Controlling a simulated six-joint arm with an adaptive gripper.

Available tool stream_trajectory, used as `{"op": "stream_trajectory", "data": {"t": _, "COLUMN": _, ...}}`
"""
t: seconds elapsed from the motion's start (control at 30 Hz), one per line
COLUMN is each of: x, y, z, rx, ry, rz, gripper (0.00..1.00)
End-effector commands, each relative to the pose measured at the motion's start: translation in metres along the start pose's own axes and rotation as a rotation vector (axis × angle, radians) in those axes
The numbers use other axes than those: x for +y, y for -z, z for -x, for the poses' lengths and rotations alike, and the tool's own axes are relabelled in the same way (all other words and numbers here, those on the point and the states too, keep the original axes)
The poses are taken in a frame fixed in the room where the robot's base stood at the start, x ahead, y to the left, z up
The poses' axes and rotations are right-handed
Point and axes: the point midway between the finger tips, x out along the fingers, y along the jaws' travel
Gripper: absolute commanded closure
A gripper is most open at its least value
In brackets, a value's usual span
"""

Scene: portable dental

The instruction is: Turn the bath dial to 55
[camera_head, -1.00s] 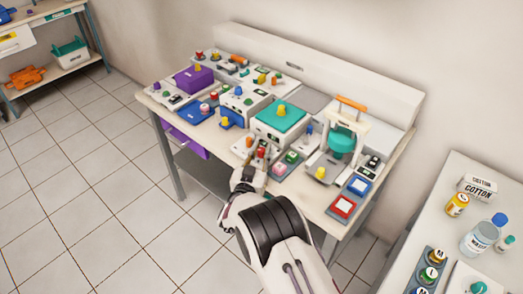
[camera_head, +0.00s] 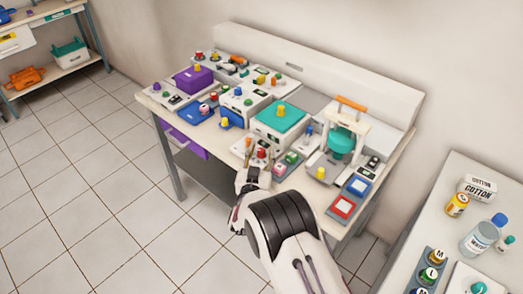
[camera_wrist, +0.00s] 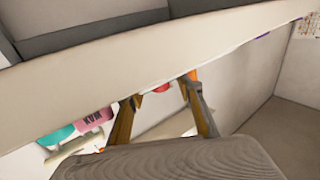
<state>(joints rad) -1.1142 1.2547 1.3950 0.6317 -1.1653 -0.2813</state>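A white box with a teal lid and a yellow knob on top (camera_head: 281,117) stands mid-bench in the head view. A small red knob (camera_head: 262,153) sits on a pale panel at its front, close to my gripper (camera_head: 259,160). I cannot tell for certain which knob is the bath dial, and no scale reading is legible. In the wrist view my gripper (camera_wrist: 163,89) is open, with its two fingers apart. A red piece (camera_wrist: 161,88) shows between the fingertips, partly hidden by the bench edge; contact is not clear.
Green and pink blocks (camera_head: 286,164) lie right of my gripper. A press with an orange handle (camera_head: 350,104) and red and blue pads (camera_head: 343,207) stand farther right. A purple box (camera_head: 193,78) is at the left. The floor in front is clear.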

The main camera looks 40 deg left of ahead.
Motion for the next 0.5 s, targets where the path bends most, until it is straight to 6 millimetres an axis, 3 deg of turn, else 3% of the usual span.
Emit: {"op": "stream_trajectory", "data": {"t": 0.5, "x": -0.0005, "y": -0.0010, "z": 0.0000, "rx": 0.001, "ry": -0.036, "rz": 0.001, "gripper": 0.64}}
